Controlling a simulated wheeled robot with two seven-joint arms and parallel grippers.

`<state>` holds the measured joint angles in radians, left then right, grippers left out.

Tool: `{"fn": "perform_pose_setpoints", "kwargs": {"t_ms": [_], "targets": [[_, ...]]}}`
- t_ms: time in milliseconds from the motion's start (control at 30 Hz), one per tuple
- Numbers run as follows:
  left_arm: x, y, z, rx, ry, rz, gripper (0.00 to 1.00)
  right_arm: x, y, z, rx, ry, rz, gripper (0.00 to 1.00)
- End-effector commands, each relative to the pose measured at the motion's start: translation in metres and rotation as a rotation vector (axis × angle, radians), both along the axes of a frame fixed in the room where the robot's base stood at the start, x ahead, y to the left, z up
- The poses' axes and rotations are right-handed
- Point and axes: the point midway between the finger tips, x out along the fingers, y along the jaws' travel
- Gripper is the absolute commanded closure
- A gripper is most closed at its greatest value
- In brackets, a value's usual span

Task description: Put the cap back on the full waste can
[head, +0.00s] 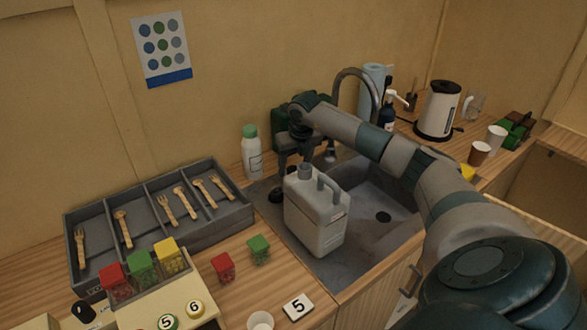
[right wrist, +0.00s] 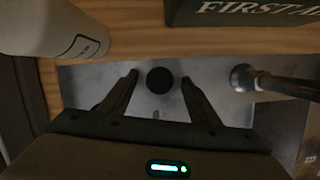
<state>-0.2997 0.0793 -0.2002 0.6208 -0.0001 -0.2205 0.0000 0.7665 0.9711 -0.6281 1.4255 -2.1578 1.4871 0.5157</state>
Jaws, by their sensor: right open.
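A round black cap (right wrist: 160,80) lies on the grey sink surface in the right wrist view. My right gripper (head: 297,160) points down behind the can, near the back of the sink. In the right wrist view its open fingers (right wrist: 158,80) stand either side of the cap, with gaps between. My left gripper is out of view.
A white bottle with green top (head: 252,152) stands left of the gripper. The tap (head: 372,88) and a green first aid box (right wrist: 245,12) are close by. A cutlery tray (head: 240,217) lies left. A dark round shape (head: 275,196) shows at the sink's left edge.

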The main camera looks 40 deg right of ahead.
Motion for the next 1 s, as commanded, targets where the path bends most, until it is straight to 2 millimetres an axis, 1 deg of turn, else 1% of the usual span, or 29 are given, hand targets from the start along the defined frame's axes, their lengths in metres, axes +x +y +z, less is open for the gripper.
{"fn": "perform_pose_setpoints", "kwargs": {"t_ms": [467, 500, 567, 600, 633, 667, 1000], "targets": [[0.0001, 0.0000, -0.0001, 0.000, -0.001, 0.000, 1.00, 0.0004, 0.0000, -0.0011, 0.000, -0.001, 0.000, 0.44], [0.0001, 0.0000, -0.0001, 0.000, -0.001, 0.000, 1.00, 0.0004, 0.0001, -0.0010, 0.000, -0.001, 0.000, 0.54], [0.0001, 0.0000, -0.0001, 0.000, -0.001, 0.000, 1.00, 0.0004, 0.0000, -0.0010, 0.000, -0.001, 0.000, 0.68], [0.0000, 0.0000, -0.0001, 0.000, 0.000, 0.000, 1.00, 0.0004, 0.0001, -0.0010, 0.000, -0.001, 0.000, 0.78], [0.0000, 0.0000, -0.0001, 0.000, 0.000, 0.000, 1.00, 0.0004, 0.0000, -0.0010, 0.000, -0.001, 0.000, 0.85], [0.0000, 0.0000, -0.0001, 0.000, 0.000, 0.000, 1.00, 0.0004, 0.0000, -0.0010, 0.000, -0.001, 0.000, 0.87], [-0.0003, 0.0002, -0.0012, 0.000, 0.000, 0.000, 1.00, 0.0006, -0.0001, 0.0005, 0.000, -0.001, 0.000, 0.87]]}}
